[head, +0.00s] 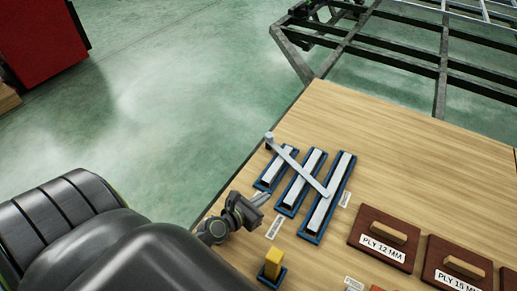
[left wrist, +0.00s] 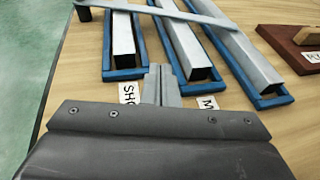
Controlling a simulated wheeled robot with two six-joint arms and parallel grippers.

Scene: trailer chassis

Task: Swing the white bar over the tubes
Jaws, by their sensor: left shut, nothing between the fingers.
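The white bar (head: 298,168) runs from a post (head: 269,137) at the table's far-left edge and lies slantwise across three pale tubes. In the left wrist view the bar (left wrist: 200,15) crosses the top of the picture. The short tube (head: 272,174), middle tube (head: 313,162) and long tube (head: 343,168) each lie in a blue holder. The bar's free end is at the long tube. My left gripper (head: 264,197) is shut and empty at the near end of the short and middle holders, apart from the bar; its fingertips also show in the left wrist view (left wrist: 160,70). My right gripper is not seen.
Brown blocks with handles, labelled PLY 12 MM (head: 383,240) and PLY 15 MM (head: 458,268), lie right of the holders. A yellow block (head: 273,263) stands in a blue holder at the front. A dark metal frame (head: 400,55) is beyond the table. The table's far part is clear.

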